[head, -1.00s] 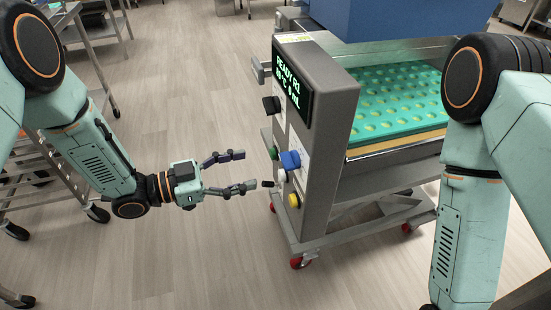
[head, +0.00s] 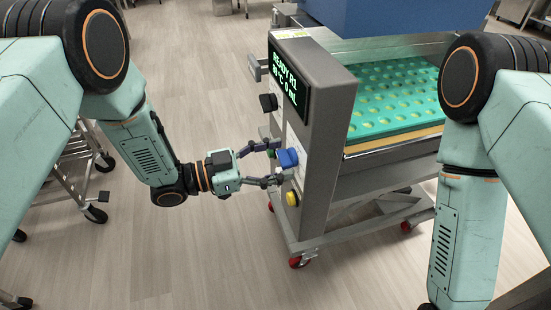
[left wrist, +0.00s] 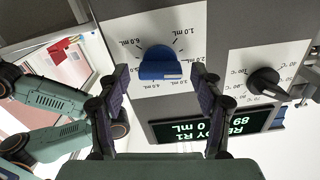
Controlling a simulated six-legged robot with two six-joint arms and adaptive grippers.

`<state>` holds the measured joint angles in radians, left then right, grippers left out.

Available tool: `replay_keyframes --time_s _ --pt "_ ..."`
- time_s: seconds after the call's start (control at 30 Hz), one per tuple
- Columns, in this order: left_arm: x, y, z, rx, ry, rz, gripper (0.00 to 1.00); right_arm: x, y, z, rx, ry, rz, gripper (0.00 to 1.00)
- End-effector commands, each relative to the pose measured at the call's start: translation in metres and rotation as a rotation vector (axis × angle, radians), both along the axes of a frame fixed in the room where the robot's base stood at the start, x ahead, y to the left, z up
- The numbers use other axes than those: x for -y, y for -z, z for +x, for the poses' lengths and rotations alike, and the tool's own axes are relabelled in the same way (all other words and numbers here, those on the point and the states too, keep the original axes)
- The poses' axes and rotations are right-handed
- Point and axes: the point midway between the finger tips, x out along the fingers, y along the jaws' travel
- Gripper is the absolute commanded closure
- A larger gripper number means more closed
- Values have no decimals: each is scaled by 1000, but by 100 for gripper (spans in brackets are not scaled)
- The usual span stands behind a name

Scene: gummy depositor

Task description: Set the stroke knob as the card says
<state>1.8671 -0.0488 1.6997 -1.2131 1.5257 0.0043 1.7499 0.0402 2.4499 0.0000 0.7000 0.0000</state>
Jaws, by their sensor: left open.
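The blue stroke knob (head: 287,158) is on the side panel of the depositor (head: 325,130). The left wrist view shows this knob (left wrist: 160,66) upside down on a white dial plate with mL marks around it; I cannot tell its pointer's setting. My left gripper (head: 279,163) is open, its fingertips close to the panel around the knob. In the left wrist view the fingers (left wrist: 160,82) stand on both sides of the knob with gaps, apart from it. My right gripper is out of frame. No card is readable.
A black knob (left wrist: 264,83) with °C marks sits beside the dial. The display (head: 288,83) reads "READY R1" and 0 mL. A yellow button (head: 292,198) is below the blue knob. A green mould tray (head: 395,100) lies on the machine. A cart (head: 75,170) stands left.

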Motion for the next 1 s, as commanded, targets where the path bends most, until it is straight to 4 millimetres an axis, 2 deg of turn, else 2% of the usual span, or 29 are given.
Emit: replay_keyframes --time_s 0.17,0.8,1.0 --pt "0 0 0 0 -1 0 34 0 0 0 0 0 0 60" --pt "-1 0 0 0 -1 0 88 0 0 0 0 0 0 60" --pt "-1 0 0 12 -1 4 88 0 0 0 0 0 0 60"
